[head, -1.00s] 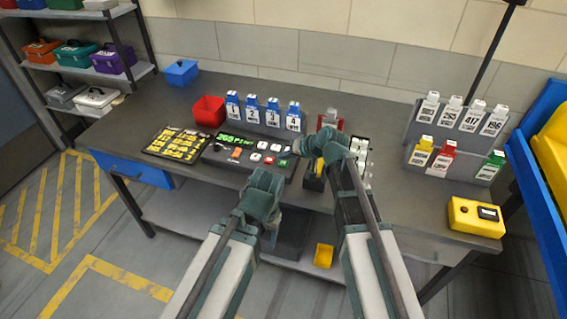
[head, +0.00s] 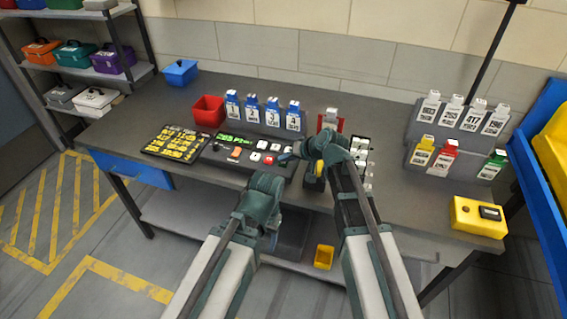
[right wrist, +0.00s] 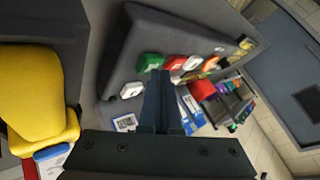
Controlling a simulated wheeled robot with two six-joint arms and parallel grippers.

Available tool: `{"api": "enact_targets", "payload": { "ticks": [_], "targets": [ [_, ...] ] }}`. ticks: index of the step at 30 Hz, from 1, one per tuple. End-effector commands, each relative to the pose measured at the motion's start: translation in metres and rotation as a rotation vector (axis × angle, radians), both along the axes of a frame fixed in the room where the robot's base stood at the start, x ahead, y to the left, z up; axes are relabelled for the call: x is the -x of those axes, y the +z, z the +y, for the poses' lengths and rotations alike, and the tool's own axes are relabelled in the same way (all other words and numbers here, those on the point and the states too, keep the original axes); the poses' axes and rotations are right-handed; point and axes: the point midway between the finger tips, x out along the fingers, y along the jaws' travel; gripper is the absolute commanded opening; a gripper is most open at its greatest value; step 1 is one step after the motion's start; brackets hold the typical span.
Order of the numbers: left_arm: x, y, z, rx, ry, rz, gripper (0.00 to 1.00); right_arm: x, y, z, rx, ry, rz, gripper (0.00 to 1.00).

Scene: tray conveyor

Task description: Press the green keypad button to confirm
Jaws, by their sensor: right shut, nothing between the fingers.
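The keypad panel (head: 222,153) lies on the bench with a green-lit display, white and red buttons and an orange switch. In the head view my right gripper (head: 285,157) is at the panel's right end and covers the green button. In the right wrist view the green button (right wrist: 150,62) shows at the end of the row, beside the red button (right wrist: 174,62). My right gripper (right wrist: 158,74) is shut and empty, its tips overlapping the green button's edge in that view; I cannot tell whether they touch. My left arm is low in front of the bench, its fingers not visible.
A yellow-labelled board (head: 176,144) lies left of the panel. A red bin (head: 208,110) and blue numbered holders (head: 252,110) stand behind it. A rack with white cards (head: 360,147) is close right of my right wrist. The bench's right middle is clear.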

Motion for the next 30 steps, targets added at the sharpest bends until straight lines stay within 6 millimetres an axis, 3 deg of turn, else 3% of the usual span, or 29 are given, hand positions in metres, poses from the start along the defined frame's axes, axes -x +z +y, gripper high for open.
{"api": "enact_targets", "payload": {
  "ticks": [21, 30],
  "targets": [
    [0.000, -0.005, 0.000, 0.000, 0.000, 0.000, 0.65, 0.000, -0.005, 0.000, 0.000, 0.001, 0.001, 0.00],
    [0.000, 0.008, 0.000, 0.000, 0.000, 0.000, 0.65, 0.000, 0.008, 0.000, 0.000, 0.000, 0.000, 0.00]
  ]
}}
